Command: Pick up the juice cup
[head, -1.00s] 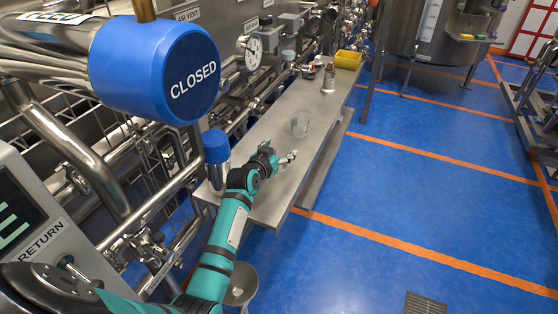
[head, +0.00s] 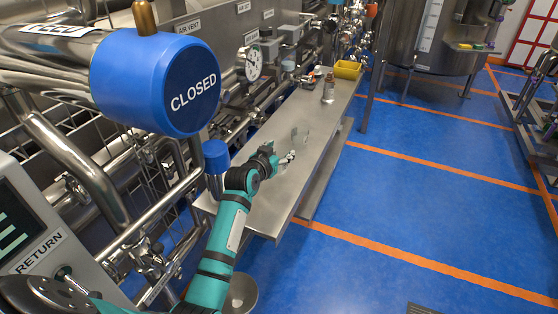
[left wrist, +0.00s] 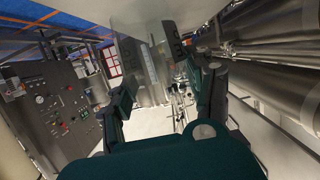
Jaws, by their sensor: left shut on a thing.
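The juice cup (head: 300,138) is a clear, see-through cup above the steel bench. It is hard to make out against the metal. My left gripper (head: 288,157) is at the near side of the cup. In the left wrist view the cup (left wrist: 138,42) shows as a pale transparent shape at the fingers of my left gripper (left wrist: 165,92), which is shut on it. Whether the cup's base touches the bench is not clear. My right gripper is not in view.
The long steel bench (head: 262,205) is bare at its near end. A bottle (head: 328,88) and a yellow bin (head: 347,69) stand at its far end. Pipes and a blue CLOSED valve (head: 150,85) are on the left. Blue floor (head: 420,200) is clear on the right.

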